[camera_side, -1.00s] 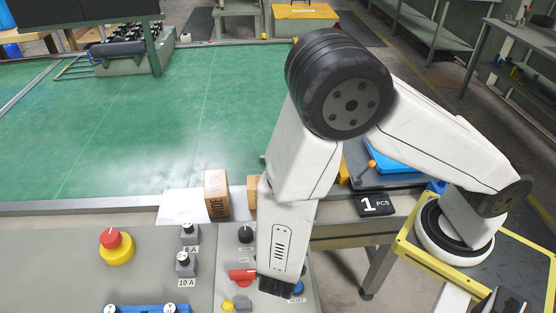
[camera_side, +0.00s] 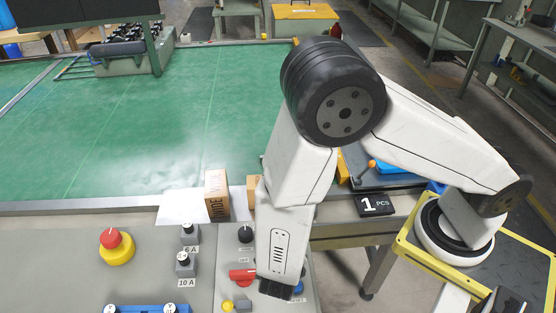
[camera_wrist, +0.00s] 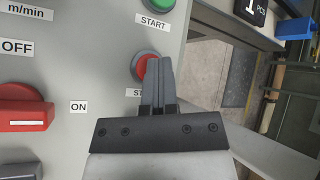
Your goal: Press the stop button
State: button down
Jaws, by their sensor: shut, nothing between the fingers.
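The stop button, a round red button (camera_wrist: 140,66) in a grey ring, shows in the wrist view above a label partly covered, reading "ST". My gripper (camera_wrist: 158,62) is shut and empty, its two dark fingers side by side. The fingertips overlap the right part of the red button in the wrist view; I cannot tell whether they touch it. In the side view my gripper (camera_side: 276,290) points down at the right end of the grey control panel (camera_side: 180,250), and the stop button is not visible there.
A green START button (camera_wrist: 155,4) lies just above the stop button in the wrist view. A red ON/OFF knob (camera_wrist: 22,108) is at left. A red mushroom button on a yellow base (camera_side: 116,246) and a small box (camera_side: 216,195) stand further left in the side view.

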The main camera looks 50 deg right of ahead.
jog(key=shift+r, duration=0.8)
jog(key=shift+r, duration=0.1)
jog(key=shift+r, duration=2.45)
jog(key=w+d+r+m+y, duration=0.1)
jog(key=d+r+m+y, duration=0.3)
jog(key=m, duration=1.2)
jog(key=w+d+r+m+g+y, duration=0.1)
jog(key=d+r+m+y, duration=0.3)
jog(key=d+m, duration=0.5)
notch_tip(320, 180, up, 2)
jog(key=w+m, duration=0.1)
jog(key=m, duration=0.6)
jog(key=shift+d+r+g, duration=0.2)
jog(key=shift+g, duration=0.1)
